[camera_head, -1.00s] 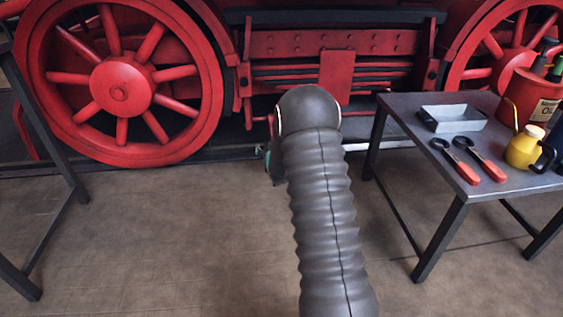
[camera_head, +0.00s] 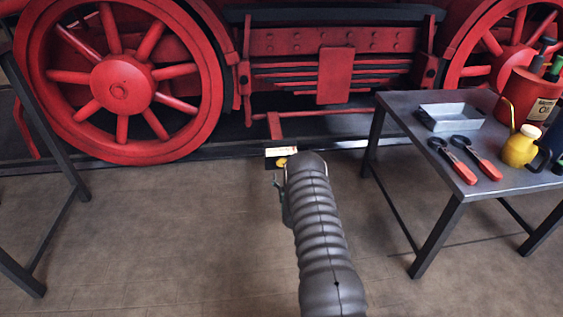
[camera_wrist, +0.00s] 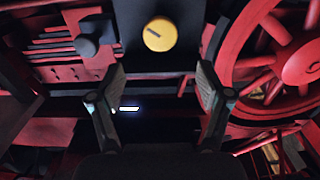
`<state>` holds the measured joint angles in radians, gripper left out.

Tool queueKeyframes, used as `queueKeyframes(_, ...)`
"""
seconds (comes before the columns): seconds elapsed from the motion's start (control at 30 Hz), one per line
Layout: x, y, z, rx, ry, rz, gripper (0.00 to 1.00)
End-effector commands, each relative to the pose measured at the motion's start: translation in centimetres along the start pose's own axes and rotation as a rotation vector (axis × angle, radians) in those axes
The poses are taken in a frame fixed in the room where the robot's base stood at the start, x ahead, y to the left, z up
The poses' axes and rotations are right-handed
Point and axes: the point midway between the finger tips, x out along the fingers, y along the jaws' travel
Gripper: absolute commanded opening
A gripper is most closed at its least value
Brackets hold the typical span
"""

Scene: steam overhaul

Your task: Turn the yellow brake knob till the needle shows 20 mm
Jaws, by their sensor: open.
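The yellow brake knob (camera_wrist: 159,34) is at the top middle of the wrist view, on a dark panel, with a short dark mark on its face. In the head view the knob (camera_head: 282,162) shows as a small yellow patch beside my arm, under a pale plate (camera_head: 281,151). My gripper (camera_wrist: 161,76) is open, its two dark fingers spread apart with nothing between them. The knob appears beyond the fingertips, between their lines, apart from them. No needle or scale reading can be made out. My arm hides most of the gripper in the head view.
A grey round part (camera_wrist: 88,46) sits left of the knob in the wrist view. Red locomotive wheels (camera_head: 118,85) and frame stand behind. A metal table (camera_head: 408,104) at right holds a tray, red-handled tools and a yellow oil can (camera_head: 521,147).

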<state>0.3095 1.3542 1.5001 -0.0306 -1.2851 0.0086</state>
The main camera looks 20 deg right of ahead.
Motion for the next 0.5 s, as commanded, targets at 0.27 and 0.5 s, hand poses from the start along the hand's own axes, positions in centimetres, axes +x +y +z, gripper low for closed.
queueKeyframes(0.27, 4.8, 0.0, 0.1, 0.0, 0.002, 0.0, 0.77)
queueKeyframes(0.5, 8.3, 0.0, 0.1, 0.0, 0.0, 0.0, 0.77)
